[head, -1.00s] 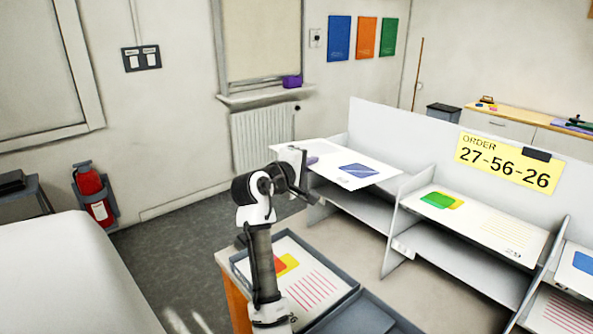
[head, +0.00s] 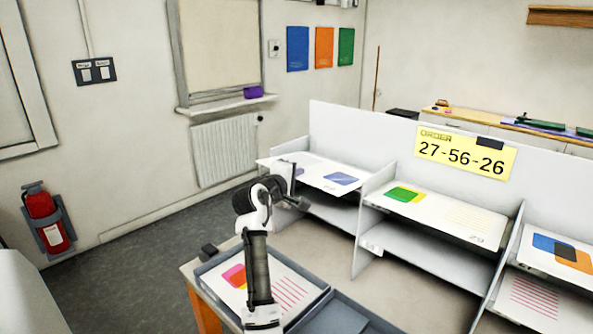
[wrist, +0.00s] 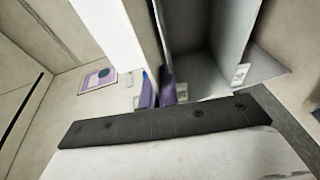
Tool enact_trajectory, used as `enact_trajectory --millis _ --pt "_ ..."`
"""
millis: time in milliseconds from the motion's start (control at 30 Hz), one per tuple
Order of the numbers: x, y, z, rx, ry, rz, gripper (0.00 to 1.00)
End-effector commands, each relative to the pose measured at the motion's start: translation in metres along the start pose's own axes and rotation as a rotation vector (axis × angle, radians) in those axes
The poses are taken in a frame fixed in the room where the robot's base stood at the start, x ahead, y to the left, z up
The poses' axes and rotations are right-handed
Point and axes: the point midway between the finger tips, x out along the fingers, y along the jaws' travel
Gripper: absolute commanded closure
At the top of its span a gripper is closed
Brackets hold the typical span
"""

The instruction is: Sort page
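A page with a pink-and-orange shape and red lines (head: 285,291) lies in a grey tray (head: 318,303) at the front, partly hidden by my arm. On the sorter's upper shelves lie a page with a blue shape (head: 340,179) at left, a page with green and yellow shapes (head: 440,212) in the middle, and a page with blue, orange and black shapes (head: 562,250) at right. Another red-lined page (head: 540,298) is on the lower right shelf.
A yellow order card (head: 464,151) reading 27-56-26 is on the sorter's back panel. Grey dividers (head: 373,215) separate the compartments. The lower middle shelf (head: 425,250) looks empty. A fire extinguisher (head: 45,220) hangs on the wall at left.

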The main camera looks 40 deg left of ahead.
Motion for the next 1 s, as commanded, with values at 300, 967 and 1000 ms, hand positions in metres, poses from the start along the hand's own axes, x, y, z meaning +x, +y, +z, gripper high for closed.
enact_trajectory --millis 300,967,1000 --pt "-0.001 -0.005 0.000 0.000 0.000 0.001 1.00" --pt "-0.007 -0.006 -0.001 0.000 0.001 0.002 0.72" --pt "-0.011 -0.007 -0.001 0.000 0.001 0.001 0.72"
